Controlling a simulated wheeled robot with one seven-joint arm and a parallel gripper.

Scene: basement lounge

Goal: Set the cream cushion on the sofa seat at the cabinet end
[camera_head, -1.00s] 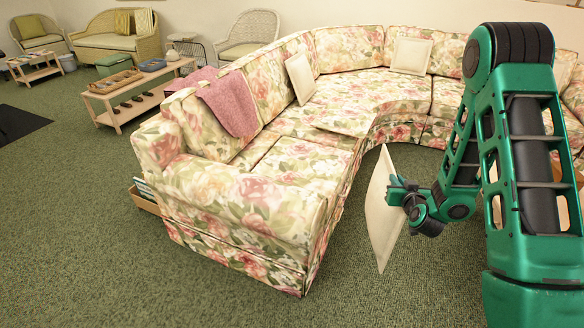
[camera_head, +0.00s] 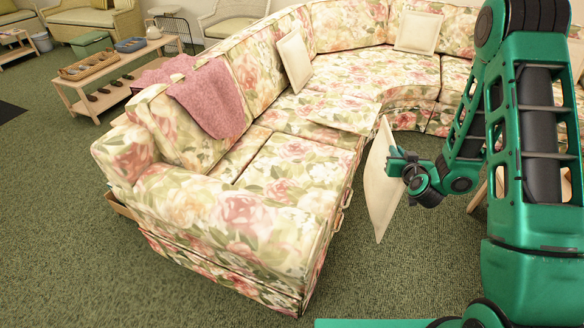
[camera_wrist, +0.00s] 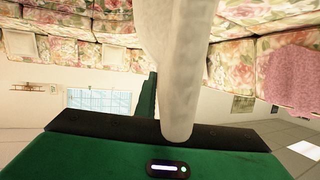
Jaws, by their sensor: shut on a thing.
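The cream cushion (camera_head: 380,180) hangs upright, seen nearly edge-on, in the head view. My gripper (camera_head: 398,168) is shut on it, gripping its right side. In the wrist view the cushion (camera_wrist: 180,75) runs down the middle and hides part of the scene. The floral sofa (camera_head: 235,215) curves from the front left to the back right. Its near seat (camera_head: 293,165) is bare and lies left of the cushion. The cushion is apart from the sofa arm, over the carpet in the picture. No cabinet can be made out for certain.
Two other cream cushions lean on the sofa back, one at the left (camera_head: 294,60) and one farther back (camera_head: 418,32). A pink throw (camera_head: 207,97) drapes over the backrest. A low wooden bench (camera_head: 108,75) with trays stands behind. Green carpet (camera_head: 70,240) is clear at front left.

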